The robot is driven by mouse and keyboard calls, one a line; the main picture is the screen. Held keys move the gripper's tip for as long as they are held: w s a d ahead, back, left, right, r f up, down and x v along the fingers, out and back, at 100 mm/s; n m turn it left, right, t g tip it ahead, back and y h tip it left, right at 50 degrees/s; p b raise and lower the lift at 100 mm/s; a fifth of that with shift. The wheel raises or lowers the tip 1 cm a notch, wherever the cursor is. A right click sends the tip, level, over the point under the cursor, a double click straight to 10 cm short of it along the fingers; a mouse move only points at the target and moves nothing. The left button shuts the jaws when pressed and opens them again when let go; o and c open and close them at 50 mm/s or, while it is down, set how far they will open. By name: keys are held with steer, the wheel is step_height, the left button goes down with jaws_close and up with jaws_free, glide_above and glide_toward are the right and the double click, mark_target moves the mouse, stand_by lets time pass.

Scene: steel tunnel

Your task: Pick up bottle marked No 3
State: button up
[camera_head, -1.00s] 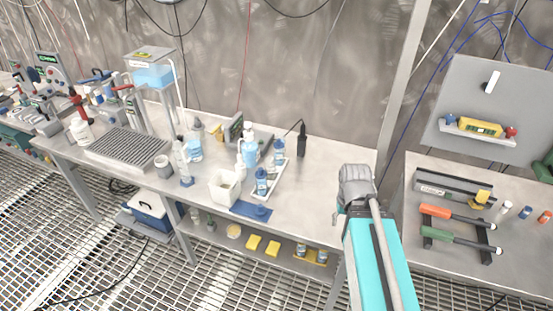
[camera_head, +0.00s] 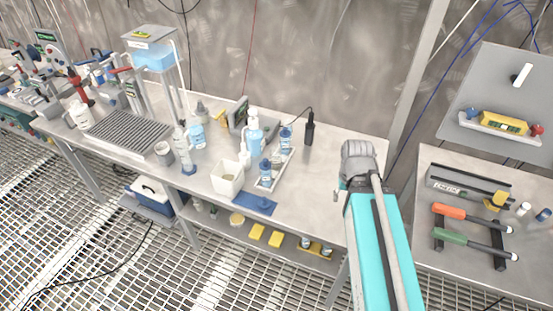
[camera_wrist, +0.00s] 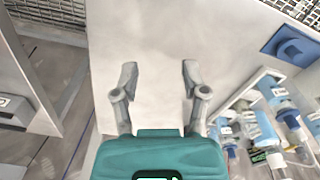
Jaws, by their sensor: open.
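Two small blue-capped bottles, a front one (camera_head: 265,173) and a back one (camera_head: 285,138), stand in a white tray (camera_head: 272,182) on the bench. A larger blue bottle (camera_head: 253,135) and a small white bottle (camera_head: 244,155) stand just left of them. I cannot read a number 3 on any bottle. My gripper (camera_wrist: 158,80) is open and empty, over bare bench top in the wrist view. In that view the tray (camera_wrist: 268,74) and several bottles (camera_wrist: 272,92) are to its right, apart from it. In the head view my arm hides the fingers.
A white open box (camera_head: 227,180) and a blue mat (camera_head: 250,204) lie left of and in front of the tray. A black upright device (camera_head: 310,130) stands behind. A metal post (camera_head: 418,70) rises right of my arm. Bare bench lies between tray and arm.

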steer(key=o, duration=0.4)
steer(key=shift+w+a+f, duration=0.1)
steer(key=shift+w+f, duration=0.05)
steer(key=shift+o, duration=0.9)
steer(key=shift+w+a+f+b, duration=0.15)
steer(key=shift+w+a+b, duration=0.05)
steer(key=shift+b, duration=0.1)
steer(key=n+t+y+b, duration=0.3)
steer(key=n+y+b, duration=1.05)
steer(key=n, duration=0.25)
glide_toward(276, 159)
steer(key=shift+w+d+r, duration=0.35)
steer(key=shift+d+r, duration=0.25)
steer(key=shift+d, duration=0.15)
steer(key=shift+w+d+r, duration=0.35)
steer(key=shift+d+r, duration=0.25)
steer(key=shift+d, duration=0.2)
steer(key=b+x, duration=0.3)
steer(key=x, duration=0.5)
steer(key=shift+a+f, duration=0.2)
steer(key=shift+a, duration=0.05)
